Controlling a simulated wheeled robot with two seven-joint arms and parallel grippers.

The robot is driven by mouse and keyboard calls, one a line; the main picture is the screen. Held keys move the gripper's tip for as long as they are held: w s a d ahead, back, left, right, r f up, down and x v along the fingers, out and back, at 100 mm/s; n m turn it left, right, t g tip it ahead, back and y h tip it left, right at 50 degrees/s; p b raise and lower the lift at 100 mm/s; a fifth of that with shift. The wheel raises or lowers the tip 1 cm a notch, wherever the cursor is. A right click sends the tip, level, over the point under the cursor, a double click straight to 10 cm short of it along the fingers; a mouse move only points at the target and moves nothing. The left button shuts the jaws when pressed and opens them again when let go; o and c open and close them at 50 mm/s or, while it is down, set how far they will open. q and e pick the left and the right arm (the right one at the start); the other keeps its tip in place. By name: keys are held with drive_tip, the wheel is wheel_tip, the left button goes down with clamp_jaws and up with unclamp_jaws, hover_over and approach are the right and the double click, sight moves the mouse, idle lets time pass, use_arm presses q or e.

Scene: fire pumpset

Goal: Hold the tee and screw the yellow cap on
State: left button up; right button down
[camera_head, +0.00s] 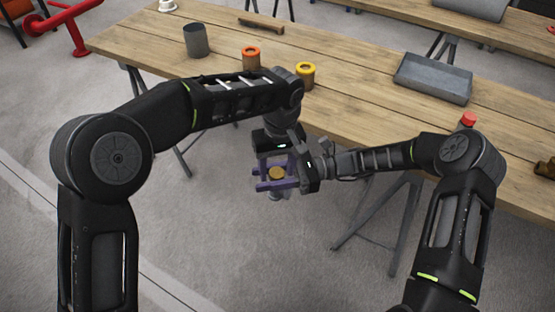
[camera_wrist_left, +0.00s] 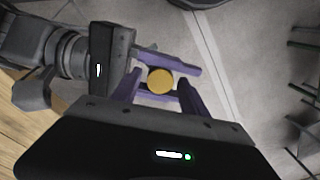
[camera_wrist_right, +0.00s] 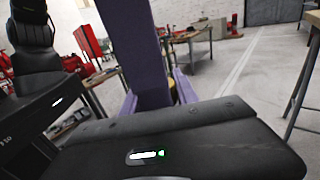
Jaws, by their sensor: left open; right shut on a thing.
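The yellow cap (camera_head: 277,173) is a round disc, seen from above between purple fingers, in front of the table. It also shows in the left wrist view (camera_wrist_left: 160,80). A grey piece (camera_head: 275,195), likely the tee, shows below it; most of it is hidden. My right gripper (camera_head: 270,179) reaches in from the right and is shut on the piece under the cap. My left gripper (camera_head: 277,165) comes down from above and is open, its fingers on either side of the cap. I cannot tell whether cap and tee touch. In the right wrist view a finger blocks most of them.
The wooden table (camera_head: 370,105) carries a grey cup (camera_head: 196,40), an orange-rimmed pot (camera_head: 251,55), a yellow-rimmed pot (camera_head: 305,73), a grey tray (camera_head: 433,80) and a red cap (camera_head: 468,119). Both grippers are off the table's near edge, over open floor.

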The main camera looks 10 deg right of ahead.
use_arm(q)
drive_tip(key=shift+f, duration=0.1)
drive_tip(key=shift+c, duration=0.3)
clamp_jaws()
idle(0.4)
drive_tip(key=m, duration=0.3)
drive_tip(key=shift+o, duration=0.8)
unclamp_jaws()
